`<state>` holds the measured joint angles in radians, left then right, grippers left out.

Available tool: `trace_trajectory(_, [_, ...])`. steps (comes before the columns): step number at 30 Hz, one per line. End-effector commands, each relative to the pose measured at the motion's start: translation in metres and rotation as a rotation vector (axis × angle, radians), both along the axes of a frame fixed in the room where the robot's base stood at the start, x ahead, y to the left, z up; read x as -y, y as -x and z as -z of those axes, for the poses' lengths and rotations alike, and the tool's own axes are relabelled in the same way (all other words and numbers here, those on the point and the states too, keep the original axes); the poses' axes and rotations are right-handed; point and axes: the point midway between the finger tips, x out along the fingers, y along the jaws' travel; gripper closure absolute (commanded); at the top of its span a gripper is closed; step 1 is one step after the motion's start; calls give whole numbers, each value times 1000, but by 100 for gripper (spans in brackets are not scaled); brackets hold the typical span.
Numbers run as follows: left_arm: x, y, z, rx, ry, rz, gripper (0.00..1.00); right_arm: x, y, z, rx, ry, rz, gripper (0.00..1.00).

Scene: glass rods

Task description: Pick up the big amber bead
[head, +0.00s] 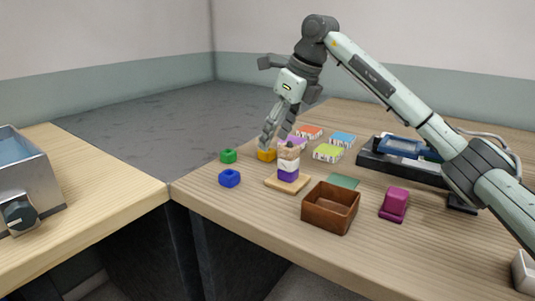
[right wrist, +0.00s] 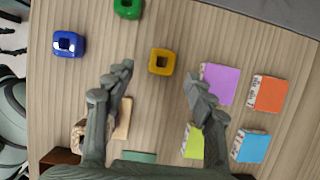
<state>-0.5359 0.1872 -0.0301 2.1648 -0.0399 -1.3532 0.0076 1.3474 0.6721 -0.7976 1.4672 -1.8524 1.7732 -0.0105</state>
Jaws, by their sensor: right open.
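The big amber bead (head: 266,155) is a yellow-orange cube with a square hole. It sits on the wooden table near its far left edge, and in the right wrist view it shows (right wrist: 161,62) ahead of the fingertips, between their lines. My right gripper (head: 273,138) is above the bead in the head view, pointing down. In the right wrist view its fingers (right wrist: 160,75) are spread wide with nothing between them, and the bead stands apart from both. My left gripper is in neither view.
A green bead (head: 228,156) and a blue bead (head: 229,178) lie close by. A stacked post on a wooden base (head: 287,184), a brown box (head: 330,207) and a magenta object (head: 394,204) stand nearer. Coloured blocks, including a purple one (right wrist: 220,82), lie right of the bead.

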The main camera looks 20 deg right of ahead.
Motion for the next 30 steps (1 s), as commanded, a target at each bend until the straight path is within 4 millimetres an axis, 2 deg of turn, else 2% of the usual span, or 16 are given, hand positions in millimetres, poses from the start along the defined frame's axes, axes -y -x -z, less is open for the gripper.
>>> trace_trajectory(6, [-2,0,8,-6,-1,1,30,-7,-10,31,-4,-2,1,45])
trace_trajectory(14, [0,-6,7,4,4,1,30,-8,-12,36,-2,0,1,45])
trace_trajectory(26, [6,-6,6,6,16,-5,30,-8,-12,35,-2,0,1,94])
trace_trajectory(30, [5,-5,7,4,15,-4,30,-8,-12,35,-1,-1,1,96])
